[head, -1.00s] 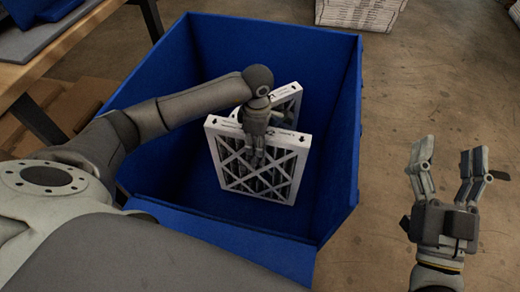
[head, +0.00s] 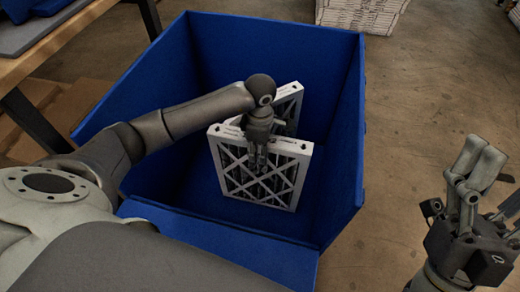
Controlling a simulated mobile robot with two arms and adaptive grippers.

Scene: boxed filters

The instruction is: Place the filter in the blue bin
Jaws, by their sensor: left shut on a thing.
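A white-framed filter (head: 290,185) with a dark cross-braced face stands nearly upright inside the blue bin (head: 345,170). My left gripper (head: 258,160) reaches down into the bin and is shut on the filter's top edge. The arm hides part of what is behind it. A second white-framed filter (head: 292,100) stands just behind, partly hidden by the gripper and the front filter. I cannot tell whether the held filter touches the bin floor. My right gripper (head: 490,175) is open and empty, outside the bin at the right.
A wooden-topped table (head: 60,50) with blue and grey items stands at the upper left, with cardboard boxes under it. A stack of white printed material (head: 362,12) is on the floor behind the bin.

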